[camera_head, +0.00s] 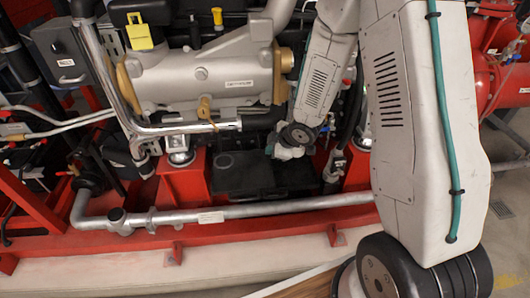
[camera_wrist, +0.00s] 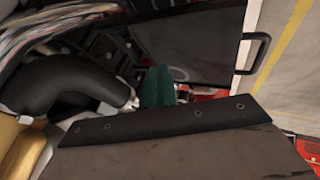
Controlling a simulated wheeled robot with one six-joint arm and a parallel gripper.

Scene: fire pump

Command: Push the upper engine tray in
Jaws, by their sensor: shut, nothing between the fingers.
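The engine tray (camera_head: 240,172) is a black, flat box low under the engine, between two red mounts, in the head view. In the wrist view, a dark flat panel (camera_wrist: 190,38) with a black bar handle (camera_wrist: 258,52) on its right edge appears to be this tray. I cannot tell a separate upper and lower tray apart. My gripper (camera_head: 284,153) is shut and empty at the tray's back right. Its teal fingertips (camera_wrist: 157,88) show in the wrist view over the panel's inner edge. I cannot tell whether they touch it.
A grey pipe (camera_head: 270,208) runs across in front of the tray, above the red base frame (camera_head: 220,237). The engine's silver cylinder (camera_head: 205,75) lies above. A black hose (camera_wrist: 70,90) is close to my gripper in the wrist view. Open floor is at the front.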

